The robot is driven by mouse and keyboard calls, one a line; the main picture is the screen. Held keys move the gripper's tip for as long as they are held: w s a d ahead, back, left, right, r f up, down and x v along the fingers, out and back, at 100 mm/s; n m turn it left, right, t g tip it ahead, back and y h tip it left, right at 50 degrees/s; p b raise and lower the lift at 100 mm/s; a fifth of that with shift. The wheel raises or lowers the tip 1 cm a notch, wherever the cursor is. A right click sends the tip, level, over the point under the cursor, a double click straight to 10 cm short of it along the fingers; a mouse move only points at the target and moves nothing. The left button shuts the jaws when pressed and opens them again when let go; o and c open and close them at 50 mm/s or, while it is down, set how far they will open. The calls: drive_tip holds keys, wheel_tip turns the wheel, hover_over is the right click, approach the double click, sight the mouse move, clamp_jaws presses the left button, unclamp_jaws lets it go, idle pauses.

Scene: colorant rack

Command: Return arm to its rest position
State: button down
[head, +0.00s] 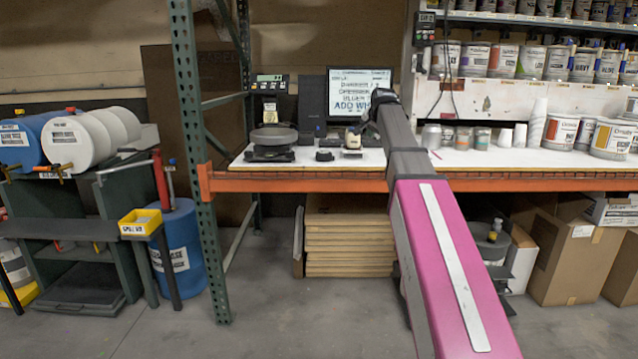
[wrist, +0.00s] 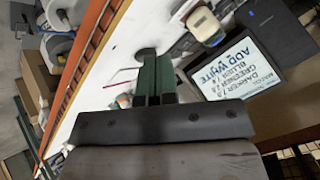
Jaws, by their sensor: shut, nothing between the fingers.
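My arm, with its pink and white link, reaches up and forward over the white bench top (head: 310,160) in the head view. My gripper (head: 357,132) is at the far end of the arm, above the bench in front of the monitor (head: 360,93). In the wrist view my gripper (wrist: 157,62) shows two green fingers close together, shut with nothing between them. A small cream and dark object (head: 352,138) stands on the bench near the gripper. It also shows in the wrist view (wrist: 204,25), apart from the fingers.
A scale (head: 272,140) stands on the bench to the left. Paint cans (head: 503,61) line the shelf at right. An orange beam (head: 290,182) and green post (head: 190,130) frame the bench. Boxes (head: 565,255) sit below. The floor at front left is clear.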

drive_tip(key=s+f+n+g, duration=0.1)
drive_tip(key=s+f, duration=0.4)
drive_tip(key=f, duration=0.6)
drive_tip(key=s+f+n+g, duration=0.15)
drive_tip(key=s+f, duration=0.25)
drive_tip(key=f, duration=0.6)
drive_tip(key=s+f+n+g, duration=0.15)
drive_tip(key=s+f, duration=0.35)
drive_tip(key=f, duration=0.6)
drive_tip(key=s+f+n+g, duration=0.3)
drive_tip(key=s+f+g, duration=0.1)
drive_tip(key=s+f, duration=1.5)
drive_tip(key=s, duration=0.3)
drive_tip(key=shift+a+f+g+h, duration=0.25)
drive_tip(key=shift+f+g+h, duration=0.05)
drive_tip(key=shift+f+h, duration=0.1)
